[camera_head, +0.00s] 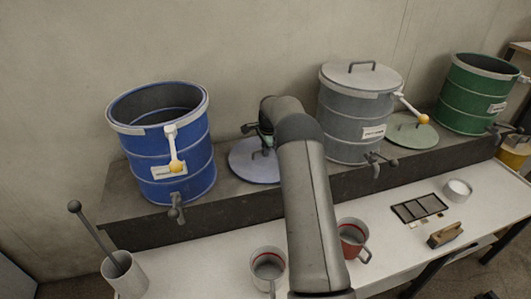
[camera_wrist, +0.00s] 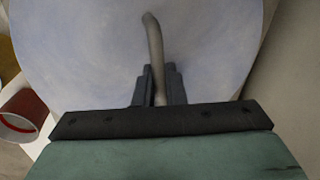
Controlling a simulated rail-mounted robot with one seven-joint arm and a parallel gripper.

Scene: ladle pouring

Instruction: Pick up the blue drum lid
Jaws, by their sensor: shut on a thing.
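The blue drum lid (camera_head: 250,166) is a pale blue disc on the dark ledge, just right of the open blue drum (camera_head: 172,150). In the wrist view the lid (camera_wrist: 85,60) fills most of the picture, and its curved grey handle (camera_wrist: 153,40) runs down between my fingers. My gripper (camera_wrist: 158,88) is shut on that handle. In the head view my gripper (camera_head: 266,143) is over the lid, partly hidden by my arm. The arm also hides the lid's right side. I cannot tell whether the lid touches the ledge.
A grey drum (camera_head: 350,125) with its lid on stands right of my arm. A green lid (camera_head: 413,132) and an open green drum (camera_head: 474,95) are farther right. Below, the white table (camera_head: 205,260) holds a grey-white mug (camera_head: 268,268), a red mug (camera_head: 352,240) and a ladle cup (camera_head: 125,275).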

